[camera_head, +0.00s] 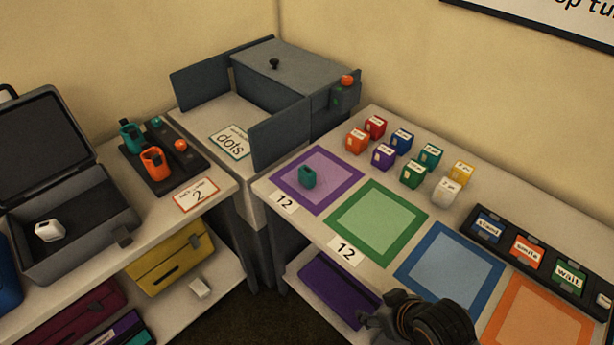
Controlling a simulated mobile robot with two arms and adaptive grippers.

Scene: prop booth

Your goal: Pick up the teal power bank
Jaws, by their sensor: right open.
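A small teal block-like object (307,176), which may be the teal power bank, stands on the purple-bordered mat (346,164) on the right-hand table. Another teal item (131,137) sits in the dark tray on the left table; its exact kind is too small to tell. My right gripper (372,324) is at the bottom edge, dark and partly cut off, in front of the blue mat. It is open and well apart from both teal items. My left gripper is not in view.
Several coloured cubes (412,174) stand behind the mats. A grey booth (289,70) with open panels fills the corner. An open dark case (78,232) holds a white item. The green mat (378,223) is bare, and a black card rack (545,262) lies at right.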

